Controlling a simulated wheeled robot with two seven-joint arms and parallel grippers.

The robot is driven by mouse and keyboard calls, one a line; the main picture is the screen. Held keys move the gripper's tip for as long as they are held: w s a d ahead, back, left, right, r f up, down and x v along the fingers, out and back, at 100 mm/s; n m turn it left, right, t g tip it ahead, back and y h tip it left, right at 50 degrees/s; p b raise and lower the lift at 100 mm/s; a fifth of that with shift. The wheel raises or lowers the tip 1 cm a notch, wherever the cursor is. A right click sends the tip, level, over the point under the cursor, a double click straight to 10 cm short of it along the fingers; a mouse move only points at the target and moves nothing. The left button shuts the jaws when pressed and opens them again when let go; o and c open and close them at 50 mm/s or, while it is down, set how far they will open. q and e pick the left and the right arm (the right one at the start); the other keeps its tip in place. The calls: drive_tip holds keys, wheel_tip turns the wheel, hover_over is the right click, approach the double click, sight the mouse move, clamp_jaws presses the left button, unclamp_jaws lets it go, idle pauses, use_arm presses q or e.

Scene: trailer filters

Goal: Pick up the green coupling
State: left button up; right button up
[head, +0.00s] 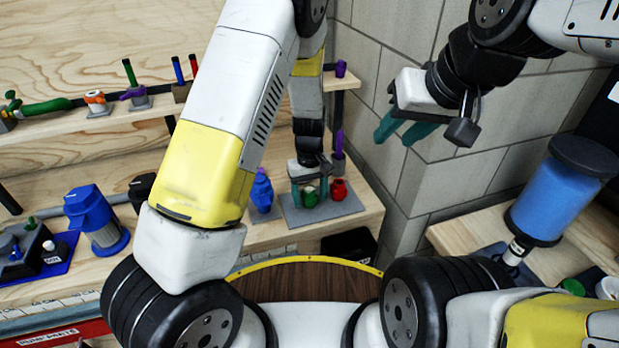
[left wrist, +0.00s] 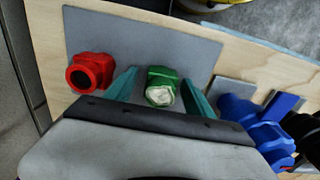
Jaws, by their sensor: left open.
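The green coupling (head: 309,196) stands on a grey plate on the wooden shelf, and in the left wrist view it (left wrist: 161,86) has a pale top opening. My left gripper (head: 309,201) is open, with its teal fingers (left wrist: 160,92) on either side of the green coupling. I cannot tell whether the fingers touch it. The red coupling (head: 339,190) stands beside it on the same grey plate (head: 351,204). My right gripper (head: 393,134) is raised in front of the grey block wall, its two teal fingers apart and nothing between them.
A blue fitting (head: 262,191) stands close to the left of the plate. A large blue pump-like part (head: 95,218) is further left on the shelf. A blue cylinder (head: 553,200) stands at the right. Bare wood lies beyond the plate's edge.

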use_arm(q)
drive_tip(key=c, duration=1.3)
clamp_jaws()
drive_tip(key=shift+r, duration=0.15)
